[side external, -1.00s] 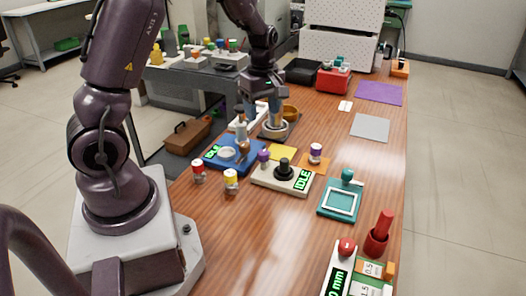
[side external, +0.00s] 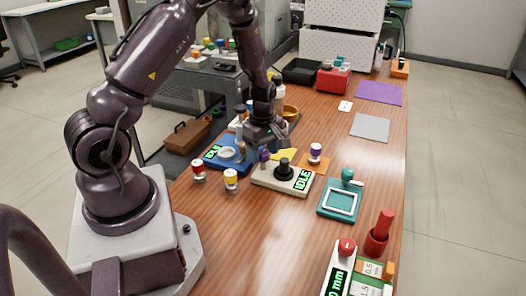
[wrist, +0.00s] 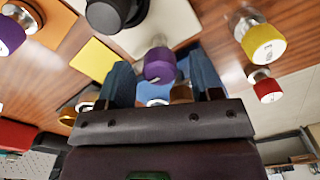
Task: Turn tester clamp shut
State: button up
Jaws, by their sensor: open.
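The tester (side external: 268,181) is a cream box on the table with a green "IDLE" display, a black knob (side external: 283,169) and a purple-topped clamp knob (side external: 264,155) at its left end. In the wrist view the purple clamp knob (wrist: 160,65) sits between the two blue-grey fingers of my gripper (wrist: 160,72), with the black knob (wrist: 113,10) above left. My gripper (side external: 262,147) is open, fingers pointing down at the clamp knob. I cannot tell whether a finger touches it. My gripper partly hides the area behind the tester in the side view.
A blue device (side external: 226,165) with a green display stands left of the tester. Red-capped (side external: 198,170) and yellow-capped (side external: 230,180) vials stand in front. A purple-capped vial (side external: 315,153) stands on an orange mat at right. A teal frame (side external: 340,202) lies further right.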

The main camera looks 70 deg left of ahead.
jog(key=shift+f, duration=0.15)
jog(key=shift+c, duration=0.3)
jog(key=c, duration=0.9)
jog(key=shift+o, duration=0.2)
